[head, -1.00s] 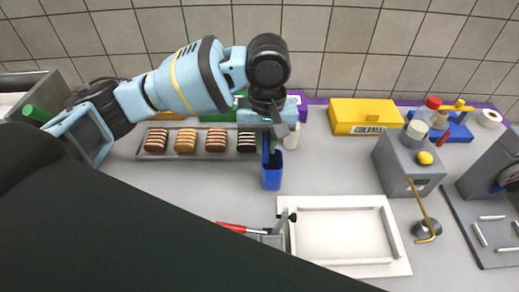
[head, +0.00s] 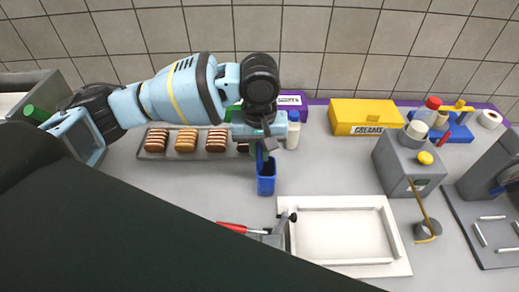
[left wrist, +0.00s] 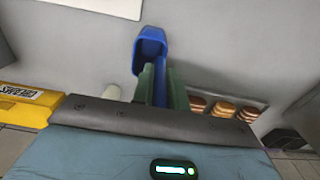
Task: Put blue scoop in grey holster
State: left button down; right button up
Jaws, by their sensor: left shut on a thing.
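The blue scoop (head: 266,184) hangs below my left gripper (head: 264,150) in the head view, above the grey counter, its cup end lowest. In the left wrist view the scoop (left wrist: 149,50) shows its open cup beyond the fingers, and its handle runs between the two green fingers of my left gripper (left wrist: 161,88). The gripper is shut on that handle. I cannot tell for sure which grey thing is the holster. A small grey cup-like holder (head: 428,231) with a thin yellow rod stands at the right. My right gripper is not in view.
A white framed tray (head: 395,235) lies right of centre, with a red-handled tool (head: 232,227) beside it. A grey box (head: 392,160) with a yellow knob and a yellow creams bin (head: 350,112) stand farther back. A blue-capped bottle (head: 293,133) is close to my gripper.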

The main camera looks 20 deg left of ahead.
pick_arm(q)
jog(key=c, duration=1.4)
grip_release()
